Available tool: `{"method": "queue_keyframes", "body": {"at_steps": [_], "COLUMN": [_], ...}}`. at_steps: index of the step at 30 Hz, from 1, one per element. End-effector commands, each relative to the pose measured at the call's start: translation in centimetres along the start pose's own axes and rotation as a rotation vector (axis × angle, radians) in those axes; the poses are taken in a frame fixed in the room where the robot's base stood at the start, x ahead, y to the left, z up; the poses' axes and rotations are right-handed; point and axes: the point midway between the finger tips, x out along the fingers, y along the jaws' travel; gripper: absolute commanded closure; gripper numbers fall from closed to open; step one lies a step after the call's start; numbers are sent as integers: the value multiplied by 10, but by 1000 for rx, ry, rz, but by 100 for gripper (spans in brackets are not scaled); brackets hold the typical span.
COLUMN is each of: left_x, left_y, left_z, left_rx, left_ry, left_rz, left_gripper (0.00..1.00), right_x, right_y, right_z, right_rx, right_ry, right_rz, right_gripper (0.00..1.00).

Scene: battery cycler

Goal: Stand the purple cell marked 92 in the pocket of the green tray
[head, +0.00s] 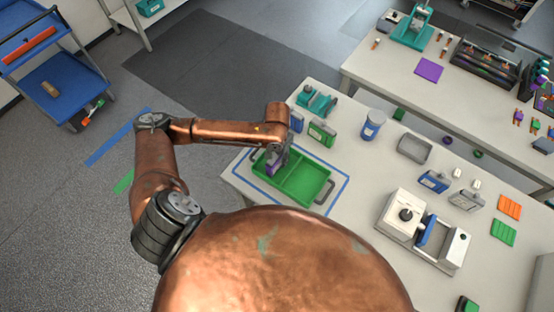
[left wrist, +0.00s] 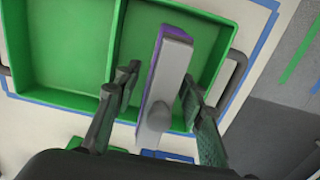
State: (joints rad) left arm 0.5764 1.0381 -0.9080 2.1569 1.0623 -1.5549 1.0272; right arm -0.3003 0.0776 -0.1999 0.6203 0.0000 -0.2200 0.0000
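The purple cell (left wrist: 156,46) has a long grey top (left wrist: 168,75) and stands slightly askew over the right-hand compartment in the left wrist view. The green tray (left wrist: 109,45) has two compartments with a divider. In the head view the cell (head: 271,169) shows as a small purple patch at the tray's left compartment; the tray (head: 318,203) lies inside a blue outline. My left gripper (left wrist: 160,80) is around the cell, one finger on each side. A narrow gap shows at the left finger, so it looks open. The number and the cell's lower end are hidden. My right gripper is not in view.
Green (head: 322,132) and blue (head: 297,121) cells stand just behind the tray. A blue-labelled jar (head: 373,125) and a grey bin (head: 414,148) are to the right. A white press-like device (head: 401,215) stands farther right. The tray has dark side handles (head: 325,192).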

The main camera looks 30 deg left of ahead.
Motion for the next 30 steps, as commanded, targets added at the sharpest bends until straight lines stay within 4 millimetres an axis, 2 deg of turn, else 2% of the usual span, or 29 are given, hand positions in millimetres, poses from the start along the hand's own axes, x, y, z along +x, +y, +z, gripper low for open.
{"method": "queue_keyframes", "body": {"at_steps": [9, 15, 21, 30], "left_x": [-68, -96, -105, -105], "left_y": [0, 0, 0, 0], "left_z": [-1, -1, 0, 0], "left_rx": [1, -1, 0, 0], "left_ry": [4, 3, 0, 0], "left_rz": [0, 0, 0, 0], "left_gripper": [63, 63, 63, 63], "right_x": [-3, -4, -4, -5], "right_y": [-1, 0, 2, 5], "right_z": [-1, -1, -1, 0], "right_rx": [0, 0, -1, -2], "right_ry": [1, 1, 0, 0], "right_rz": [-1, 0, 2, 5], "right_gripper": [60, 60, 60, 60]}}
